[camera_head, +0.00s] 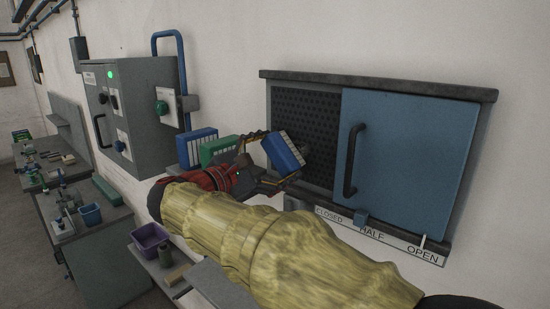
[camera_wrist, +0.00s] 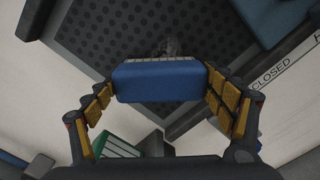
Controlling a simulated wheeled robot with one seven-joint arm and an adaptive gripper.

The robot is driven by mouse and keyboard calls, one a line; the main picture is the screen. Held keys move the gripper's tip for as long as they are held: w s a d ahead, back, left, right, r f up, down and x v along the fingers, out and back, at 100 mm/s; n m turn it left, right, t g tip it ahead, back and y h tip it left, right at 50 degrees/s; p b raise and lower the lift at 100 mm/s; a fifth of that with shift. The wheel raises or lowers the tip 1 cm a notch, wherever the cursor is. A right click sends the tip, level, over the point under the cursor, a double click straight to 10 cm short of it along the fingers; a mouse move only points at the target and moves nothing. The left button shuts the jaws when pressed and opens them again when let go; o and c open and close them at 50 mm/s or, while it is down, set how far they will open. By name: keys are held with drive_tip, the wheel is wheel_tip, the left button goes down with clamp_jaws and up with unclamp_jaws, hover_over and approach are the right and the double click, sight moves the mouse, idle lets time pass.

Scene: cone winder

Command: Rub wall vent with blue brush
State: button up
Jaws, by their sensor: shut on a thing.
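The wall vent (camera_head: 312,108) is a dark perforated plate in a grey frame on the white wall, in the middle of the head view. It also fills the upper part of the wrist view (camera_wrist: 120,40). My gripper (camera_head: 279,158) is shut on the blue brush (camera_head: 283,149), just in front of the vent's lower left part. In the wrist view the brush (camera_wrist: 158,82) sits between the yellow finger pads, its pale bristle edge toward the plate. I cannot tell whether the bristles touch. A greyish smudge (camera_wrist: 172,46) shows on the plate beyond the brush.
A blue sliding door (camera_head: 410,150) with a black handle covers the vent's right side, above a CLOSED/HALF/OPEN label strip (camera_head: 380,237). A green brush-like block (camera_head: 218,150) and another blue one (camera_head: 197,147) stand left of my gripper. A grey control box (camera_head: 140,110) hangs farther left.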

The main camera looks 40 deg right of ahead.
drive_tip(key=shift+d, duration=0.5)
drive_tip(key=shift+s+d+b, duration=0.1)
drive_tip(key=shift+s+b, duration=0.7)
drive_tip(key=shift+s, duration=1.25)
drive_tip(key=shift+w+p, duration=0.4)
drive_tip(key=shift+w, duration=1.7)
drive_tip(key=shift+s+a, duration=0.15)
drive_tip(key=shift+a, duration=1.35)
drive_tip(key=shift+s+a, duration=0.1)
drive_tip(key=shift+a, duration=1.35)
drive_tip(key=a, duration=0.3)
drive_tip(key=shift+s, duration=0.1)
